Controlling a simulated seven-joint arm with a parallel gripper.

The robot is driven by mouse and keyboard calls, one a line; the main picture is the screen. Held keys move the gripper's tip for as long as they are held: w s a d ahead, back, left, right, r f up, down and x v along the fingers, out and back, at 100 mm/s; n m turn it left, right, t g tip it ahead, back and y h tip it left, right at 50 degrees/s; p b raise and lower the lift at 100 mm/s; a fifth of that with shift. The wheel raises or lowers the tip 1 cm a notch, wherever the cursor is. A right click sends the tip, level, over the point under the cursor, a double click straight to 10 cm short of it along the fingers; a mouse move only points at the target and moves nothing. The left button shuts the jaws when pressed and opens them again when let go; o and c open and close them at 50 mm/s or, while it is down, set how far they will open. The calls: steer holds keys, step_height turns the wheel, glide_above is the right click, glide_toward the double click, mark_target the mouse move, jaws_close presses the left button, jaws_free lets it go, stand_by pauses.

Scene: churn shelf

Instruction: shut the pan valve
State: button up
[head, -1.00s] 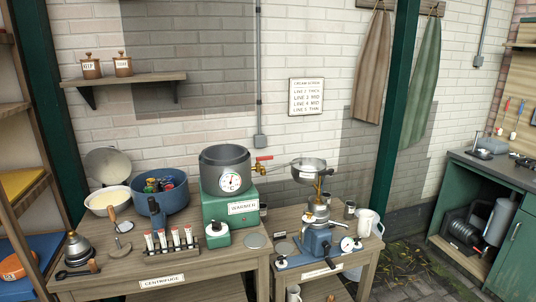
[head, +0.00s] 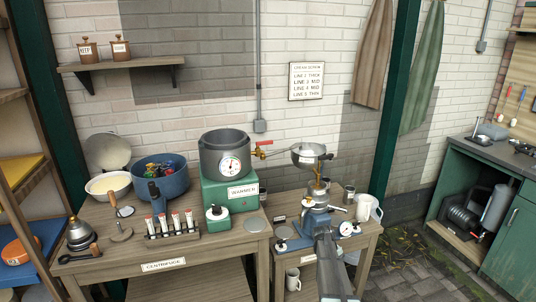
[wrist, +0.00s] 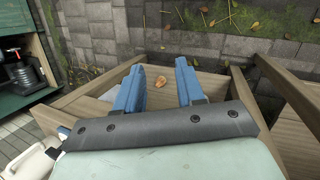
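A valve with a red handle and a brass body (head: 263,143) sits on the side of the grey pot (head: 222,155), which has a round gauge. The handle lies roughly level and a thin pipe runs right from it toward a metal bowl (head: 309,155). Something golden hangs below the bowl (head: 317,184); I cannot tell if it is a stream or a fitting. In the wrist view my gripper (wrist: 160,80) is open and empty, its blue fingers apart. In the head view my grey arm (head: 330,268) rises in front of the right table; its fingertips are not clear there.
The pot stands on a green warmer (head: 218,200) on the left table (head: 200,250). Sample tubes (head: 174,224) and a blue pot (head: 162,178) are to its left. A white jug (head: 368,208) stands at the right table's edge. In the wrist view, leaf-strewn paving (wrist: 205,20) lies beyond wooden planks.

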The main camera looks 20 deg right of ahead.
steer(key=w+d+r+n, duration=0.1)
steer(key=w+d+r, duration=0.3)
steer(key=r, duration=0.2)
steer(key=w+d+r+h, duration=0.1)
steer(key=w+d+r, duration=0.3)
steer(key=r, duration=0.3)
steer(key=w+d+r+n, duration=0.1)
steer(key=w+d+r, duration=0.2)
steer(key=r, duration=0.3)
steer(key=w+r+n+t, duration=0.1)
steer(key=w+r, duration=0.2)
steer(key=r, duration=0.4)
steer(key=w+a+r+n, duration=0.1)
steer(key=w+r, duration=0.3)
steer(key=r, duration=0.4)
steer(key=w+r+n+t, duration=0.1)
steer(key=w+r+n, duration=0.15)
steer(key=r, duration=0.45)
step_height(320, 180, up, 22)
steer(key=n+y, duration=0.5)
steer(key=n, duration=0.5)
glide_above(264, 144)
steer(key=d, duration=0.2)
steer(key=shift+m, duration=0.25)
steer(key=f, duration=1.3)
steer(key=shift+w, duration=0.3)
jaws_close()
